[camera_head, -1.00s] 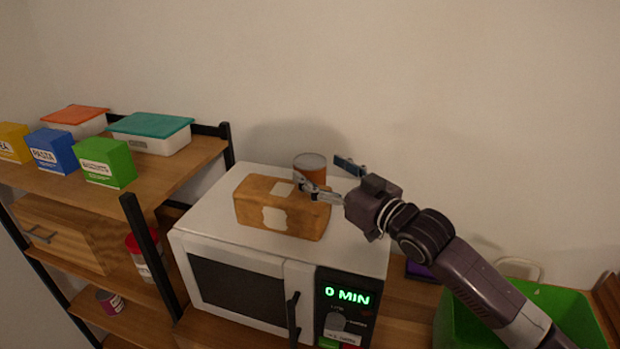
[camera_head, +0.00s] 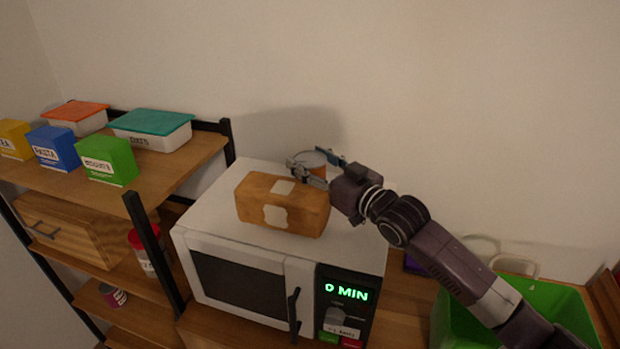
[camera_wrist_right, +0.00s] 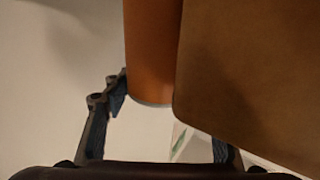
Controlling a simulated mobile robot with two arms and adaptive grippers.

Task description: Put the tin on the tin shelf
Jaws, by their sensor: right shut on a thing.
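The orange tin with a grey top (camera_head: 318,171) stands at the back of the white microwave (camera_head: 215,214), behind the brown bread loaf (camera_head: 300,213). My right gripper (camera_head: 308,160) is shut on the tin, with a finger on either side of it. In the right wrist view the tin (camera_wrist_right: 152,55) is upright between the fingers, close beside the loaf (camera_wrist_right: 250,75), which partly hides one finger. A small tin (camera_head: 113,296) sits on a low shelf (camera_head: 140,322) of the rack at left; I cannot tell if this is the tin shelf. My left gripper is not in view.
The rack's top holds yellow, blue and green boxes (camera_head: 108,160) and two lidded containers (camera_head: 152,132). A red-lidded can (camera_head: 143,254) stands below, beside a black post (camera_head: 153,250). A green bin (camera_head: 560,297) is at right. A wall is close behind.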

